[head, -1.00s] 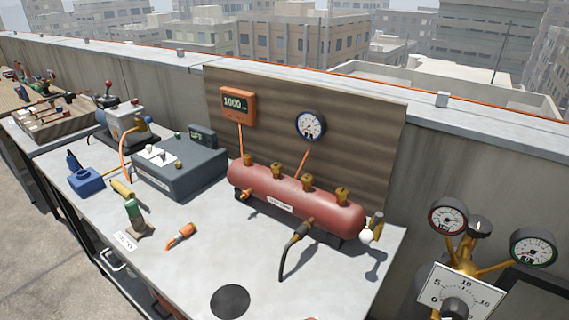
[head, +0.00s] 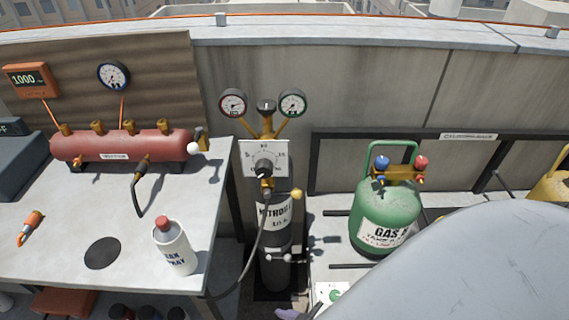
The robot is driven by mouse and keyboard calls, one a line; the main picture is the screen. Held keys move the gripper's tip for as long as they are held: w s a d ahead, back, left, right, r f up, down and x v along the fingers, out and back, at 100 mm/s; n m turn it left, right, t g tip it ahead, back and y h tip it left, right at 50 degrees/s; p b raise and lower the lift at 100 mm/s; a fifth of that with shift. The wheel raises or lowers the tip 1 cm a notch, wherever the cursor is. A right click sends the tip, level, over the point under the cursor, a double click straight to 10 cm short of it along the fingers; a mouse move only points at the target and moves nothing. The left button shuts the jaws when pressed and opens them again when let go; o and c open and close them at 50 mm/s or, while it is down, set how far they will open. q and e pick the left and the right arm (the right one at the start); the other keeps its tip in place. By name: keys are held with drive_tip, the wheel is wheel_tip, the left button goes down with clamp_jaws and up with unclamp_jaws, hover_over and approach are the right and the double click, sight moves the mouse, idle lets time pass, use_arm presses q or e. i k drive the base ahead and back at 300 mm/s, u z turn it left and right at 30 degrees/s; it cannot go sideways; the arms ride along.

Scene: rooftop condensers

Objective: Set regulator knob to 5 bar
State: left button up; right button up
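The regulator knob (head: 263,168) is a dark round knob on a white square dial plate (head: 283,147) with numbers around it, in the middle of the head view. I cannot read for sure which number the knob points at. The regulator sits on top of a dark nitrogen cylinder (head: 273,240) standing right of the bench. A red-rimmed gauge (head: 233,103) and a green-rimmed gauge (head: 292,102) branch off above the plate. Their needles are too small to read. Neither of my grippers shows in the head view, and nothing touches the knob.
The bench (head: 60,250) at left carries a red manifold (head: 120,147) and a white spray bottle (head: 174,250). A hose runs down from the regulator. A green gas tank (head: 385,218) stands to the right. A large smooth pale grey shape covers the lower right.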

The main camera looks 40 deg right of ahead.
sight(264, 168)
drive_tip(key=z, duration=2.05)
drive_tip(key=k, duration=0.8)
drive_tip(key=u, duration=0.8)
drive_tip(key=i, duration=0.45)
drive_tip(key=z, duration=0.1)
